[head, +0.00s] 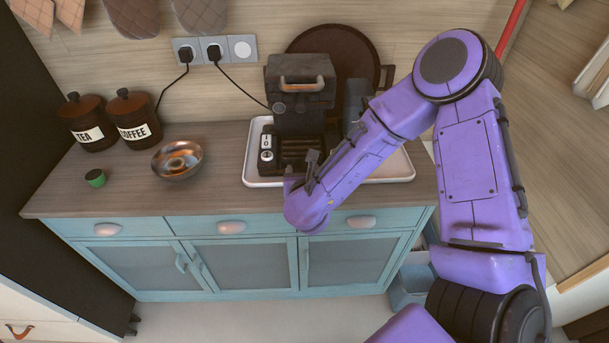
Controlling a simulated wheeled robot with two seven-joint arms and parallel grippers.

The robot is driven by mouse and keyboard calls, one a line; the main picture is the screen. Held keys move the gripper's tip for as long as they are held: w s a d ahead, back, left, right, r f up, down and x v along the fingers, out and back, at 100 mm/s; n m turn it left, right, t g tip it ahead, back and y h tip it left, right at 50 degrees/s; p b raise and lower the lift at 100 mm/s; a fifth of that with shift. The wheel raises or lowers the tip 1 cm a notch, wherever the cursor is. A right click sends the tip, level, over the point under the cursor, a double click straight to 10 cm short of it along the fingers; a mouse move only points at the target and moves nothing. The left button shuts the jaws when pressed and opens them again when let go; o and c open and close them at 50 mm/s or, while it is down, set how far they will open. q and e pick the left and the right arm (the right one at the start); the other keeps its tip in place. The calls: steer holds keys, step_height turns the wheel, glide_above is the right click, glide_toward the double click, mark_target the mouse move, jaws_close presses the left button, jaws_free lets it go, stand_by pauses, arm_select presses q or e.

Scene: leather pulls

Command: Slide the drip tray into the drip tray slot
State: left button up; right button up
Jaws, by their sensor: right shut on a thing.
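The dark, ribbed drip tray (299,152) shows low at the machine's front, where the drip tray slot is. How far it sits in the slot cannot be told. My right gripper (301,174) is at the machine's front base, shut on the drip tray's near side. My forearm and wrist hide part of the tray and of the machine's right side. My left gripper is not in view.
The white tray's rim (251,153) surrounds the machine. A copper bowl (178,160), a green capsule (95,178) and tea (86,124) and coffee (133,119) jars stand to the left. A round dark board (335,45) leans behind.

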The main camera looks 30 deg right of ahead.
steer(key=shift+f, duration=0.3)
steer(key=o, duration=1.5)
steer(key=shift+a, duration=0.1)
steer(key=p+v, duration=0.3)
steer(key=v, duration=0.7)
steer(key=shift+s+r+p, duration=0.15)
steer(key=shift+s+p, duration=0.1)
steer(key=shift+p, duration=0.05)
